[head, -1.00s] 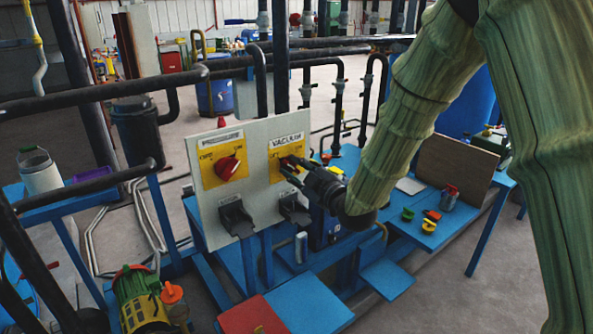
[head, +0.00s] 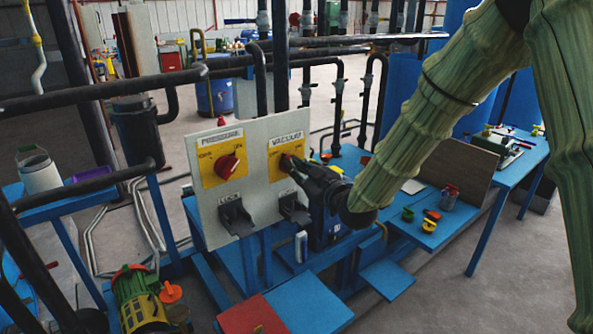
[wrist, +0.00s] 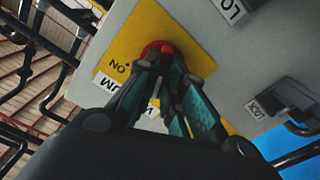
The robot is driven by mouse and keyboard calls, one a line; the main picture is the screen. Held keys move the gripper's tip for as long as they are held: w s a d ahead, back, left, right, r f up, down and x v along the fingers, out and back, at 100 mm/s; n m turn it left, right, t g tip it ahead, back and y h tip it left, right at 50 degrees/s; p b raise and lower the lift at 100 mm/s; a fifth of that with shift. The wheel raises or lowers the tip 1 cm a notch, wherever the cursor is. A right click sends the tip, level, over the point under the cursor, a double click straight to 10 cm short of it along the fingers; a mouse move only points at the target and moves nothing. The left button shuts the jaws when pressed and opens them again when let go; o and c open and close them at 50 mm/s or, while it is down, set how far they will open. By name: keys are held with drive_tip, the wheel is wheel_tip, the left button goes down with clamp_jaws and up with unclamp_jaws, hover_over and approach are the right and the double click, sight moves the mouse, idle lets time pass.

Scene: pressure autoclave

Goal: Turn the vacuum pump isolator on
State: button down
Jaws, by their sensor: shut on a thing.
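The vacuum isolator is a red rotary knob (head: 286,162) on a yellow plate (head: 275,171), under a "VACUUM" label on the right half of a pale upright panel (head: 246,178). My gripper (head: 291,165) reaches it from the right and is shut on the knob. In the wrist view, the fingers (wrist: 166,60) meet at the red knob (wrist: 155,47) and cover most of it, so its pointer is hidden. The word "ON" shows on the yellow plate (wrist: 200,62) left of the fingers.
A matching red knob (head: 228,166) under "PRESSURE" sits on the panel's left half. Dark lock brackets (head: 236,216) stick out below. Black pipes (head: 110,92) cross in front and left. A blue bench (head: 423,232) with small parts lies right.

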drive_tip(key=m, duration=0.4)
drive_tip(key=m+b, duration=0.1)
drive_tip(key=m, duration=0.4)
drive_tip(key=m+b, duration=0.1)
drive_tip(key=m, duration=0.4)
drive_tip(key=shift+w+d, duration=0.2)
drive_tip(key=shift+d, duration=0.1)
idle(0.3)
drive_tip(key=c, duration=1.5)
unclamp_jaws()
